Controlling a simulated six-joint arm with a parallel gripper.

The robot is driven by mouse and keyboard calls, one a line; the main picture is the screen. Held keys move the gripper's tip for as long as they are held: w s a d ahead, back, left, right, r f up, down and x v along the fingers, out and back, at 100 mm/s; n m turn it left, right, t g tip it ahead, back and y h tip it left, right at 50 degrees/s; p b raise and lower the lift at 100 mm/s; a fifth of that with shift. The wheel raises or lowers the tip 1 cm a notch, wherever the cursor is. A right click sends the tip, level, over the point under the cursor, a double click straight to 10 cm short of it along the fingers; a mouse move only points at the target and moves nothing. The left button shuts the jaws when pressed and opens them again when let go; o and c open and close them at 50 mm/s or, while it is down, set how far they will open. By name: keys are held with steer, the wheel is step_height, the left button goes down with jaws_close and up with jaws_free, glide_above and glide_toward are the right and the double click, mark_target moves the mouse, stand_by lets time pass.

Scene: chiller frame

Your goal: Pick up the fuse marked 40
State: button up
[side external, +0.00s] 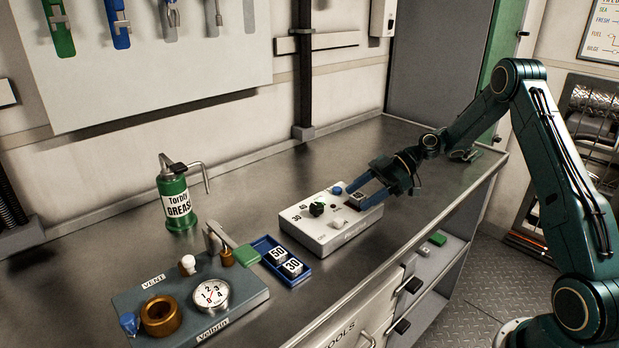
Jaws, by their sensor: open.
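My gripper (358,193) reaches in from the right, low over the right end of a white box (330,239) on the bench. Its two blue fingers are apart. A small block (356,199), perhaps a fuse, shows between or just below the fingertips; I cannot read a mark on it or tell if the fingers touch it. The box's left end has small printed numbers that look like 40 and 30. A blue tray (264,244) left of the box holds a fuse marked 50 (278,255) and a fuse marked 30 (292,267).
The box top carries a dark green knob (317,209), a blue knob (337,190) and a white piece (337,222). A grey valve panel (240,305) with a gauge (211,293) stands front left. A green grease can (178,205) stands behind. The bench behind the box is clear.

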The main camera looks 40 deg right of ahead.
mark_target(363, 195)
steer(key=c, duration=1.1)
steer(key=shift+r, duration=0.1)
steer(key=shift+r, duration=4.9)
